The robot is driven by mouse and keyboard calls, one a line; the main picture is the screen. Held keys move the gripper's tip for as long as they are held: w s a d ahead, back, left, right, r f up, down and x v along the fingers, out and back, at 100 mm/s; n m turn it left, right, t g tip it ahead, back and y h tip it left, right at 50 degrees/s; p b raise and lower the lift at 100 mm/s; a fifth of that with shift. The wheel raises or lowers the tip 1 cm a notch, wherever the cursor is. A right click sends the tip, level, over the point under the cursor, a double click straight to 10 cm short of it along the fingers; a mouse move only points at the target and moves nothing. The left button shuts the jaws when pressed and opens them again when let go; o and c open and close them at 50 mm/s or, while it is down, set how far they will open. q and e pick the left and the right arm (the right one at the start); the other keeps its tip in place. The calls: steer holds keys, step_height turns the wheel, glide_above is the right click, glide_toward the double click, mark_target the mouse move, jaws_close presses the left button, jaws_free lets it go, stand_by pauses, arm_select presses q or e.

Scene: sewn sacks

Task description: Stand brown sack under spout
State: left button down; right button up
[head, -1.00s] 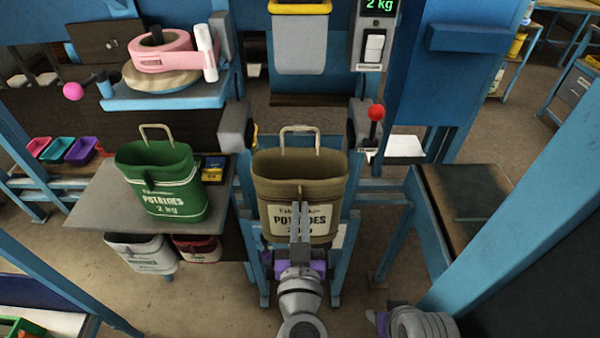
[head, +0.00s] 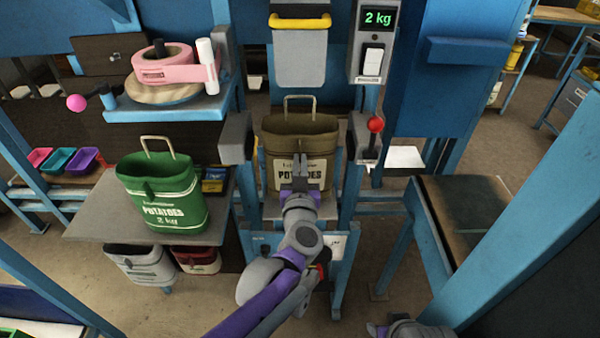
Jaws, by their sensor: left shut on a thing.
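The brown sack (head: 290,145), printed "POTATOES", stands upright between the two grey side pads of the blue stand, below the grey spout (head: 300,55) with its yellow handle. Its mouth is open and its wire handle stands up. My left gripper (head: 300,168) is shut on the front of the brown sack, and the fingers cover part of its label. The sack's base is hidden behind my gripper and arm.
A green potato sack (head: 165,200) stands on the grey table (head: 95,218) at left. A red-knobbed lever (head: 375,125) is right of the brown sack, below a display (head: 378,18) reading 2 kg. A pink tape dispenser (head: 165,68) sits upper left. A dark-topped bench (head: 470,215) stands right.

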mark_target(300, 174)
arm_select(q)
steer(key=shift+s+f, duration=0.1)
steer(key=shift+f, duration=1.4)
steer(key=shift+f+b, duration=0.2)
steer(key=shift+b, duration=0.1)
steer(key=c, duration=1)
jaws_free()
